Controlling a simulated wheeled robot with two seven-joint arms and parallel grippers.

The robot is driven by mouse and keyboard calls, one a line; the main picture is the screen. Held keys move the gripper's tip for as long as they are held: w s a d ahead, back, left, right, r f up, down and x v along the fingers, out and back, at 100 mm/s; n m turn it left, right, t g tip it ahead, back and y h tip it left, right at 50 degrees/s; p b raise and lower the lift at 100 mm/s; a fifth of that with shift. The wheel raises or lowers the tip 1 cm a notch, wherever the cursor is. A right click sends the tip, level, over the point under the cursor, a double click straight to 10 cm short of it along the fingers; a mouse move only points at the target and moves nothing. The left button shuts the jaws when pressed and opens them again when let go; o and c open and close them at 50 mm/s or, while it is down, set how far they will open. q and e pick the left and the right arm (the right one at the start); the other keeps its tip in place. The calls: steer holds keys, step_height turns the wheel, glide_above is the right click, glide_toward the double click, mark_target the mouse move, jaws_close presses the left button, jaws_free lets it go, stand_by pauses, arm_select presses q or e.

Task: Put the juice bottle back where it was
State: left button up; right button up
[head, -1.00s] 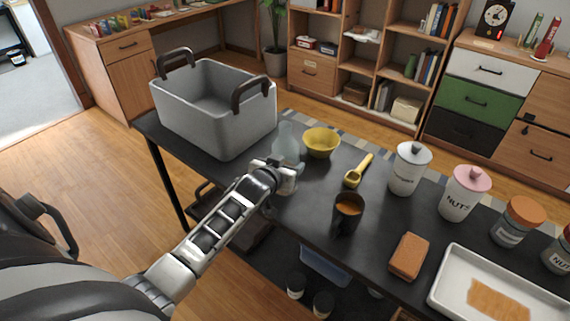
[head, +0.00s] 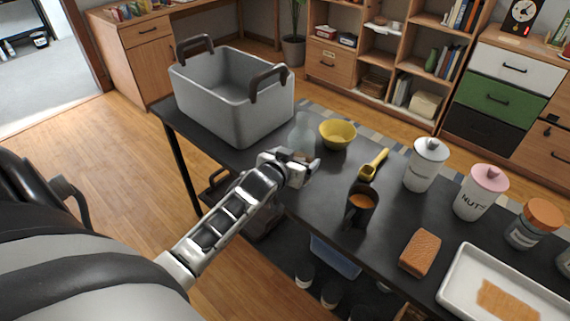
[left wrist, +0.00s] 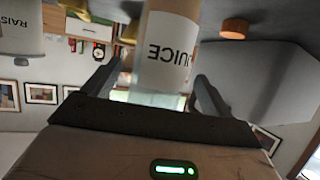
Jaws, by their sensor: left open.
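The juice bottle (head: 303,130) is a pale, see-through bottle standing on the dark table near the bin's front right corner, left of the yellow bowl. My left gripper (head: 300,168) is just in front of it and hides its lower part. In the left wrist view, which is upside down, the bottle (left wrist: 163,55) shows a white JUICE label between the two open fingers (left wrist: 152,88). Gaps show on both sides of the bottle, so the fingers look apart from it. My right gripper is not in view.
A grey bin (head: 225,110) with dark handles stands left of the bottle. A yellow bowl (head: 337,135), a yellow scoop (head: 373,164), a dark mug (head: 361,205), a brown block (head: 420,252), a white tray (head: 455,275) and several lidded jars lie to the right.

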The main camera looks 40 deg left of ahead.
arm_select(q)
steer(key=v, duration=0.8)
steer(key=s+d+f+m+g+h, duration=0.1)
steer(key=s+d+f+m+h, duration=0.1)
steer(key=s+d+f, duration=0.3)
steer(key=s+d+f+m+g+h, duration=0.2)
steer(key=s+d+f, duration=0.4)
steer(key=s+d, duration=0.5)
steer(key=shift+d+m+h, duration=0.4)
steer(key=shift+d+h, duration=0.2)
steer(key=shift+d, duration=0.05)
